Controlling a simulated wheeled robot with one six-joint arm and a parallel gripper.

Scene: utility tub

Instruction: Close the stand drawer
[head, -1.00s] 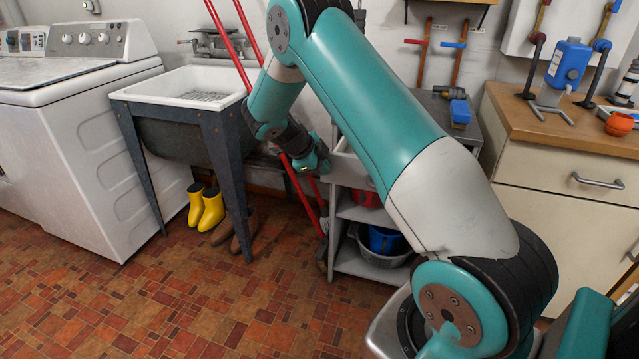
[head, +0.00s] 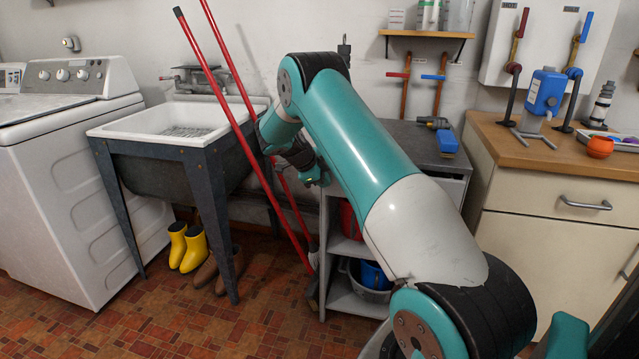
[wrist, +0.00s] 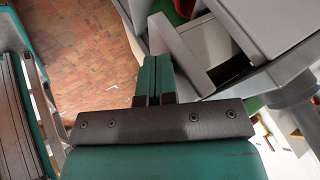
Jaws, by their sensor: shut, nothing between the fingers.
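The grey stand (head: 418,138) stands between the sink and the wooden-topped cabinet, with open shelves below. My arm covers most of its front in the head view. In the wrist view the stand's drawer (wrist: 184,52) is pulled partly out, with a dark gap into its inside beside the stand's top (wrist: 270,25). My gripper (wrist: 157,62) is shut and empty, its teal fingers together just left of the drawer's front panel. I cannot tell whether they touch it. In the head view my gripper (head: 318,176) is small and partly hidden by the arm near the stand's left front.
Red poles (head: 232,100) lean between the sink (head: 165,125) and the stand. Yellow boots (head: 187,248) and brown shoes (head: 215,270) sit under the sink. The tiled floor (head: 130,320) in front is clear.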

